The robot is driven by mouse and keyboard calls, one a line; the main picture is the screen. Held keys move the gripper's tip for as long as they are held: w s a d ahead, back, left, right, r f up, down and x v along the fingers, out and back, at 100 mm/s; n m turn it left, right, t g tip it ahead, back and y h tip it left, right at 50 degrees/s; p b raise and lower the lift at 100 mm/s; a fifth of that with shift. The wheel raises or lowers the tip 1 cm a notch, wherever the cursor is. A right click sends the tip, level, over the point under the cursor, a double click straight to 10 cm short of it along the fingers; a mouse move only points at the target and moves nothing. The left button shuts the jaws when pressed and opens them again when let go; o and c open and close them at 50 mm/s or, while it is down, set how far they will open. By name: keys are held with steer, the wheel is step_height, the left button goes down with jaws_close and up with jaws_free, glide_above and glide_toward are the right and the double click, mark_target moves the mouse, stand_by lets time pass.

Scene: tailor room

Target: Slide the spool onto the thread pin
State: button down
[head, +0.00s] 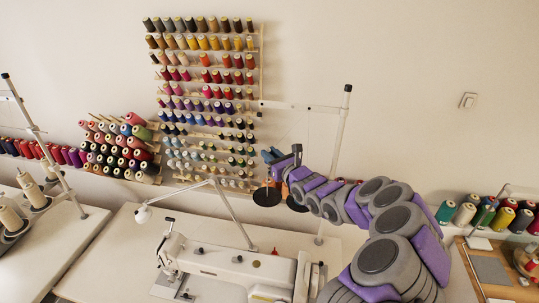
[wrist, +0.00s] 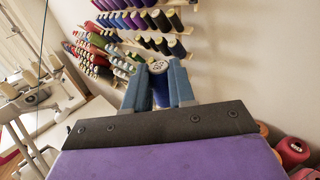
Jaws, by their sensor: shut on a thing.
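My gripper (wrist: 159,72) is shut on a blue spool (wrist: 161,93). The spool sits between the two blue-grey fingers, with its pale end facing the camera. In the head view my gripper (head: 273,155) is at the lower right edge of the thread rack (head: 262,70), in front of the wall. The spool cannot be made out clearly there. The rack carries rows of coloured spools on pins. It also shows beyond the fingers in the wrist view (wrist: 195,48). I cannot tell which pin is the thread pin, or whether the spool touches one.
A white sewing machine (head: 225,262) stands on a white table (head: 112,262) below my arm. A lamp (head: 143,214) and a thread-stand pole (head: 341,130) rise near the rack. A second stand with cones is at left. More spools (head: 465,214) are at right.

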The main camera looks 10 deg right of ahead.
steer(key=shift+a, duration=0.25)
stand_by(0.7)
stand_by(0.6)
steer(key=shift+d, duration=0.1)
stand_by(0.4)
steer(key=shift+f, duration=1.65)
steer(key=shift+f+b, duration=0.2)
steer(key=shift+b, duration=0.1)
steer(key=shift+f+b, duration=1.9)
steer(key=shift+f, duration=4.3)
steer(key=c, duration=0.9)
jaws_free()
